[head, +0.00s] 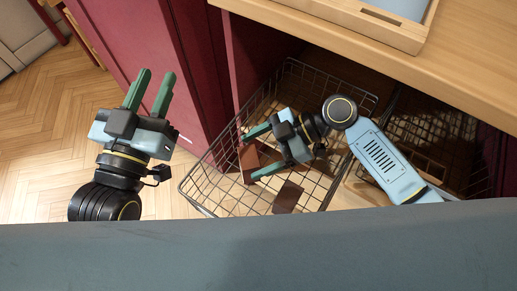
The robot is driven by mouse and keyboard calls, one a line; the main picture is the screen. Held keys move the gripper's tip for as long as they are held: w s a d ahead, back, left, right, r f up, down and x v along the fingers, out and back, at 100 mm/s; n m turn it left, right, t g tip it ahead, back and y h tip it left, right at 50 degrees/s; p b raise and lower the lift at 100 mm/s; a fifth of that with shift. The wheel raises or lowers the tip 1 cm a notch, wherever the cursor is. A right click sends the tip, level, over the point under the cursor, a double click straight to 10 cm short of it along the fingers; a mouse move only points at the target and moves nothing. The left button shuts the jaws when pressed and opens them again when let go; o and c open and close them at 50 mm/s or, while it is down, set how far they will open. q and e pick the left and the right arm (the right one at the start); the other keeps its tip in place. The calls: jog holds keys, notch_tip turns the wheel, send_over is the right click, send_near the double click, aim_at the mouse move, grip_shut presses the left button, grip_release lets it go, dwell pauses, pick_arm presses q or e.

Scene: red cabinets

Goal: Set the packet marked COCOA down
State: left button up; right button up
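A second dark brown flat item (287,197) lies lower in the basket. I cannot read a COCOA mark on either. My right gripper reaches into the basket from the right with its fingers spread wide apart.
The basket is pulled out under a wooden counter (465,70), beside a red cabinet door (150,60). A wooden tray (385,28) sits on the counter. Another wire rack (425,130) is inside the cabinet at right. Parquet floor (50,130) is clear at left.

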jog(key=shift+r, duration=0.1)
jog(key=shift+d+r, duration=0.1)
pick_arm(q)
notch_tip(320, 180, down, 9)
jog(key=s+a+g+y+p, duration=0.1)
jog(key=a+g+y+p, duration=0.1)
jog(key=g, duration=0.4)
jog(key=shift+s+f+y, duration=0.15)
jog(key=shift+s+y, duration=0.1)
jog(key=shift+y, duration=0.05)
pick_arm(e)
jog(key=v, duration=0.7)
pick_arm(q)
jog(key=shift+a, duration=0.1)
pick_arm(e)
jog(key=shift+d, duration=0.1)
